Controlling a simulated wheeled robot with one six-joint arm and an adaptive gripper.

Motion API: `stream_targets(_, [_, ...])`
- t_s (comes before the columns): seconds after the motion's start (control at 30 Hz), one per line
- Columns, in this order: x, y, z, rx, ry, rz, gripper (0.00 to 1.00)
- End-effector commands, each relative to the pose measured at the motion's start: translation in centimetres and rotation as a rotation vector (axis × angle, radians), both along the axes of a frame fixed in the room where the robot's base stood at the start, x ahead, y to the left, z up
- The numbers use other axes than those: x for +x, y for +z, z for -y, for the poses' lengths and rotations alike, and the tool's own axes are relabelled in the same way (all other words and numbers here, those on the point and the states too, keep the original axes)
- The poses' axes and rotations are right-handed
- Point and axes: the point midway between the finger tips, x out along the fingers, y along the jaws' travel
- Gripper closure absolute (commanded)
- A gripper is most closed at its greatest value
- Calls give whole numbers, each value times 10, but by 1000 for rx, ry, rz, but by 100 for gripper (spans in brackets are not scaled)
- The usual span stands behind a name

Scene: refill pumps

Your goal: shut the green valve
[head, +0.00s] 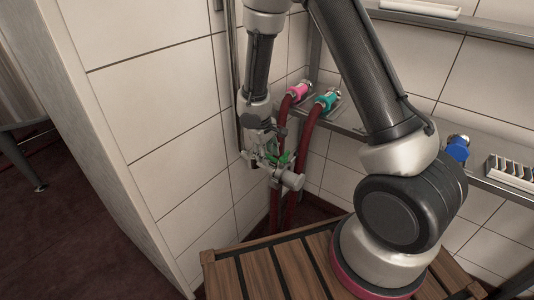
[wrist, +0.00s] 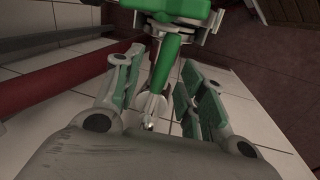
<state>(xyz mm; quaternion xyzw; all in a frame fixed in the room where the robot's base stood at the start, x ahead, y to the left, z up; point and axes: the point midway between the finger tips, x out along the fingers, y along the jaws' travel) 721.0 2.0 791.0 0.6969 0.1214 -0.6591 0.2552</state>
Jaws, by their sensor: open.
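The green valve (head: 285,158) is low by the tiled wall in the head view, with a grey metal body (head: 292,180) beside it. Its green handle (wrist: 174,52) also shows in the wrist view, running from the top edge down toward the middle. My gripper (head: 264,152) is at the valve and partly hides it in the head view. In the wrist view my gripper (wrist: 163,78) is open, with one green-padded finger on each side of the handle. Gaps show on both sides; whether a finger touches the handle farther in, I cannot tell.
Dark red hoses (head: 307,135) run down close behind the valve from a pink coupling (head: 298,91) and a teal coupling (head: 327,99). A blue knob (head: 457,149) and a white rack (head: 511,172) are at the right on the metal ledge. A tiled wall (head: 180,160) stands left of my gripper.

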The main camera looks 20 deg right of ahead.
Motion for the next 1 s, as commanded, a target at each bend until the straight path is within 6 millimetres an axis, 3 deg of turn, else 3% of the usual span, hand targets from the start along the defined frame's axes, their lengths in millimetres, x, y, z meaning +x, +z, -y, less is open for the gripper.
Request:
stream_targets(0.13, [0,0,0,0,0,0,60])
stream_targets(0.37, [0,0,0,0,0,0,100])
stream_targets(0.77, [-1,1,-2,0,-28,0,100])
stream_targets(1.0, [-4,1,-11,1,-152,-1,100])
